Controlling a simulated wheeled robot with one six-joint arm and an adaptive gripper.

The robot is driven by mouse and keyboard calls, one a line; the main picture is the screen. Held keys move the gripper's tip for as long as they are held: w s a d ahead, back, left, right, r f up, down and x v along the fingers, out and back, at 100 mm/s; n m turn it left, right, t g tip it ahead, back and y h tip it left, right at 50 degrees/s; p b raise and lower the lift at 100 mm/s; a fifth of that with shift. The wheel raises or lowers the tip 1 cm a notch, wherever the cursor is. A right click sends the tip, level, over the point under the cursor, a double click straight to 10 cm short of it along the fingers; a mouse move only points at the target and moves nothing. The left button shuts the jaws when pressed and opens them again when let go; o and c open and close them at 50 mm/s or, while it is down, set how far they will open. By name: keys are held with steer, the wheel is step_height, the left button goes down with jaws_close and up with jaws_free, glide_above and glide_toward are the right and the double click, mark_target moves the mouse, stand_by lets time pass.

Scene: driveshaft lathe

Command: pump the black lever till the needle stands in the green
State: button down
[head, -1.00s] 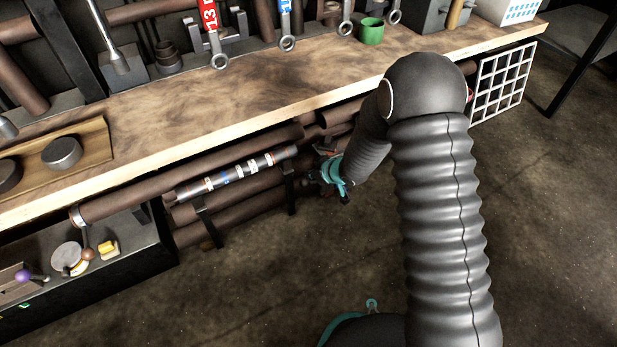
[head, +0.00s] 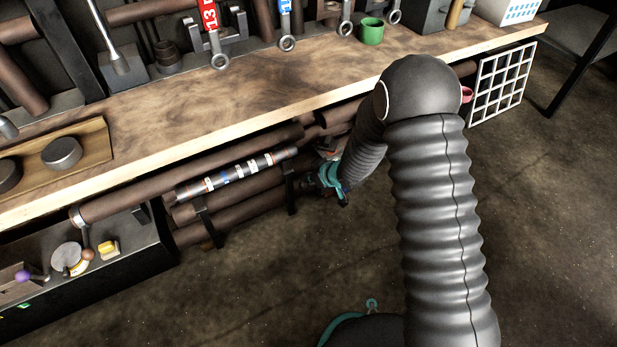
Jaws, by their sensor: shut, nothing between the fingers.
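My gripper (head: 333,180) is the small teal part at the end of my black ribbed arm. It is below the front edge of the workbench (head: 250,85), beside the right end of the brown pipes. It is shut, with nothing seen between the fingers. I cannot make out a black lever for certain. A silver rod (head: 103,32) stands tilted on a dark block at the back left of the bench, far from my gripper. No gauge needle or green zone is readable; my arm hides part of the space under the bench.
A shaft with white and blue bands (head: 238,173) lies on dark brackets under the bench. A dark box (head: 130,235) with small knobs is at lower left. A white grid (head: 503,85) hangs at right. A green cup (head: 372,31) and wrenches are on the bench. The floor is clear.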

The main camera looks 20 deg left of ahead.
mark_target(305, 186)
steer(key=shift+s+a+f, duration=0.25)
steer(key=shift+s+f, duration=0.05)
steer(key=shift+f, duration=0.35)
steer(key=shift+s+a+f, duration=0.25)
steer(key=shift+s+f, duration=0.05)
steer(key=shift+f, duration=0.4)
steer(key=shift+s+a+f, duration=0.25)
steer(key=shift+s+f, duration=0.05)
steer(key=shift+f, duration=0.35)
stand_by(2.7)
steer(key=shift+r, duration=0.1)
stand_by(0.4)
steer(key=shift+w+d+r+p, duration=0.4)
steer(key=shift+w+r+p, duration=0.1)
steer(key=shift+r+p, duration=0.65)
steer(key=shift+w+d+r+p, duration=0.4)
steer(key=shift+w+r+p, duration=0.05)
steer(key=shift+r+p, duration=0.6)
steer(key=shift+w+d+r+p, duration=0.4)
steer(key=shift+w+r+p, duration=0.1)
steer(key=shift+r+p, duration=0.65)
steer(key=shift+f, duration=0.1)
